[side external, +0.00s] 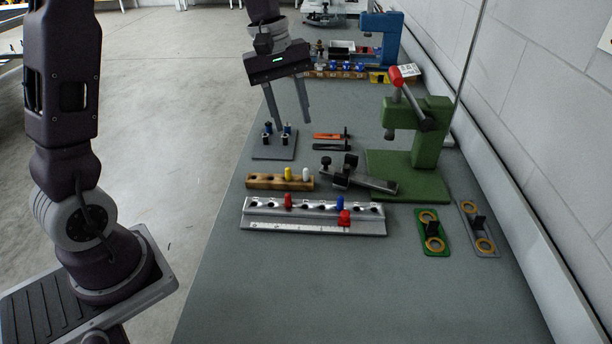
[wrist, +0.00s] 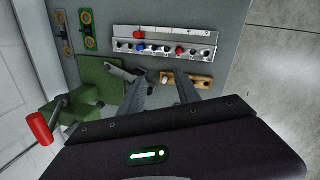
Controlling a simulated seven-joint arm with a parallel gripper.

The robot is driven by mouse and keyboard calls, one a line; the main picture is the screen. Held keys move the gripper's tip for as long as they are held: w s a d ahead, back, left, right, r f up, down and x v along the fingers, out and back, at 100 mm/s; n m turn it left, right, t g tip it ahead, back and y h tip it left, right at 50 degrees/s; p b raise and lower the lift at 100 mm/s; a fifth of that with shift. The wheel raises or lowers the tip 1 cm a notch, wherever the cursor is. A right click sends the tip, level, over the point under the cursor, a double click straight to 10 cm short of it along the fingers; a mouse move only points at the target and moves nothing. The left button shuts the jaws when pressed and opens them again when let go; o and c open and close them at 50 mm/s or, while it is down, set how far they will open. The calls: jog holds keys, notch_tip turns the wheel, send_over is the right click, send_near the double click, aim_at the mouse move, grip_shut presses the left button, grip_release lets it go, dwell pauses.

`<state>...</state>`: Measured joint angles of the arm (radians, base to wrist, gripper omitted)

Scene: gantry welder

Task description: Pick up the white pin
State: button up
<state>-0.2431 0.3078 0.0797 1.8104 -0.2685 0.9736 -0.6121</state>
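The white pin (side external: 305,174) stands upright in the wooden block (side external: 264,181), next to a yellow pin (side external: 288,173). In the wrist view the white pin (wrist: 168,79) shows between my two fingers, at the left end of the wooden block (wrist: 203,82). My gripper (side external: 293,123) is open and empty. It hangs above and behind the block in the side view, apart from the pin. In the wrist view my gripper (wrist: 164,73) partly covers the block, and the yellow pin is not clearly seen.
A metal rail (side external: 262,212) with red and blue pins lies in front of the block. A dark clamp (side external: 357,178) and a green press (side external: 428,140) stand to the right. A grey plate (side external: 274,153) with dark posts lies behind. The front of the bench is clear.

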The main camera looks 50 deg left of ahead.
aim_at(306, 177)
jog(key=w+a+f+n, duration=0.1)
jog(key=w+f+n, duration=0.1)
jog(key=f, duration=0.4)
jog(key=w+a+f+n+g, duration=0.1)
jog(key=w+a+f, duration=0.1)
jog(key=f, duration=0.5)
jog(key=w+a+f+n+h, duration=0.1)
jog(key=w+f+n, duration=0.1)
jog(key=f, duration=0.4)
jog(key=shift+w+a+f+n, duration=0.15)
jog(key=shift+w+f+n, duration=0.15)
jog(key=shift+w, duration=0.35)
grip_shut()
